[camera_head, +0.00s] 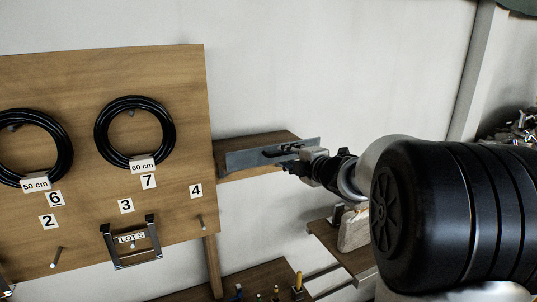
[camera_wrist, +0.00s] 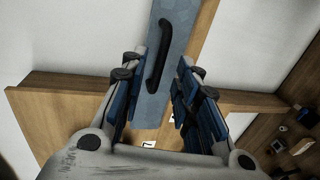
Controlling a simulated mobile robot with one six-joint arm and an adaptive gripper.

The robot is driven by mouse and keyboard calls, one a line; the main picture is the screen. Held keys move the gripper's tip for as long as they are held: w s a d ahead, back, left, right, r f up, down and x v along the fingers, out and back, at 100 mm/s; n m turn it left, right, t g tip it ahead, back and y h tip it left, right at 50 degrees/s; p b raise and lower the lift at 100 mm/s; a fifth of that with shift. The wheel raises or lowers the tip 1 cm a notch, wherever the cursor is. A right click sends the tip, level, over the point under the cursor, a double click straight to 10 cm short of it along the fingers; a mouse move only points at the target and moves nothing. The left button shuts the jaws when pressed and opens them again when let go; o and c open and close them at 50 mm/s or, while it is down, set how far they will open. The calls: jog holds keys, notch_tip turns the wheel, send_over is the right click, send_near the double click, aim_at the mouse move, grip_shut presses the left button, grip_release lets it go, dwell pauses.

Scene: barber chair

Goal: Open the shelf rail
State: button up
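The shelf rail (camera_head: 240,160) is a flat grey metal strip along the front of a small wooden shelf (camera_head: 262,140) on the wall. It carries a black bar handle (camera_head: 279,152). My gripper (camera_head: 290,163) is at the right part of the rail, close to the handle. In the wrist view the gripper (camera_wrist: 160,60) is open, with one blue-padded finger on each side of the grey rail (camera_wrist: 183,50) and its black handle (camera_wrist: 158,50). The handle lies between the fingertips in the picture. I cannot tell whether the fingers touch it.
A wooden board (camera_head: 80,85) with black cable coils (camera_head: 98,135) and number tags stands left of the shelf. A lower shelf (camera_head: 330,240) holds a pale block (camera_head: 353,230). Small tools stand on a bench (camera_head: 205,292) at the bottom. The wall above the shelf is bare.

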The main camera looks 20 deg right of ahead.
aim_at(283, 154)
jog(key=shift+x, duration=1.75)
jog(key=shift+c, duration=0.5)
grip_shut()
